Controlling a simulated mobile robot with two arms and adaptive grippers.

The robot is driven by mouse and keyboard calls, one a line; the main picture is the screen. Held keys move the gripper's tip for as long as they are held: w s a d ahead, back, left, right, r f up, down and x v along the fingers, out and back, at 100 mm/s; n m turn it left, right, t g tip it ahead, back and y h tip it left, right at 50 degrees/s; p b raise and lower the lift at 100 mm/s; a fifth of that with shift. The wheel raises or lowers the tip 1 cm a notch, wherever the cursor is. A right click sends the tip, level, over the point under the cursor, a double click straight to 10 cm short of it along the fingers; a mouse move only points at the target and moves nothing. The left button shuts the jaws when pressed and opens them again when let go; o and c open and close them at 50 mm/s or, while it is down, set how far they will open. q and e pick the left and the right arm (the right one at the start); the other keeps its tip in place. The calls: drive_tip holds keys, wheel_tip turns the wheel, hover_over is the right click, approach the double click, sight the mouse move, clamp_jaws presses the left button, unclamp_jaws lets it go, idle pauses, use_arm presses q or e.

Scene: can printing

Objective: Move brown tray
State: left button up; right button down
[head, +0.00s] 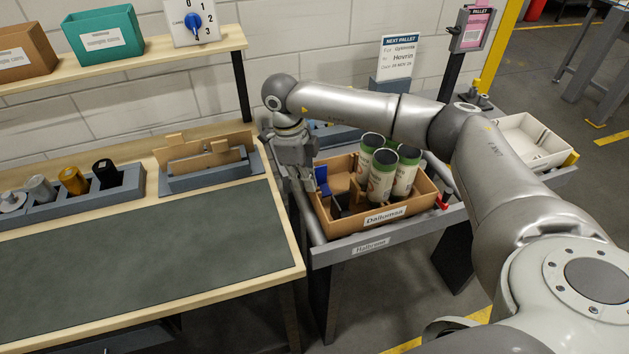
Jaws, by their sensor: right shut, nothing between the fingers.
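The brown tray (333,226) sits on a grey rail stand right of the workbench, with a "Dallonmsä"-like label on its front wall. It holds several white and green cans (381,176) standing upright, a blue piece and dark pieces on its left side. My right gripper (306,184) points down at the tray's left end, close to its left wall. It is shut with nothing held; whether it touches the tray cannot be told. My left gripper does not show.
The workbench (140,265) with a dark mat is clear in front. A grey holder (130,184) with several cylinders and a wooden rack (205,158) stand at its back. A white bin (530,143) stands right, partly behind my arm. A "Next pallet" sign (397,57) stands behind the tray.

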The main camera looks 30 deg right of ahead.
sight(316, 195)
drive_tip(key=shift+s+d+r+p, duration=0.1)
drive_tip(key=shift+s+d+p, duration=0.4)
drive_tip(key=shift+s+d, duration=0.55)
drive_tip(key=shift+a+f+p, duration=0.15)
drive_tip(key=shift+f+p, duration=0.15)
drive_tip(key=shift+p, duration=0.05)
drive_tip(key=shift+f+b, duration=0.45)
drive_tip(key=shift+f, duration=0.1)
drive_tip(key=shift+w+a+f, duration=0.1)
drive_tip(key=shift+w, duration=0.05)
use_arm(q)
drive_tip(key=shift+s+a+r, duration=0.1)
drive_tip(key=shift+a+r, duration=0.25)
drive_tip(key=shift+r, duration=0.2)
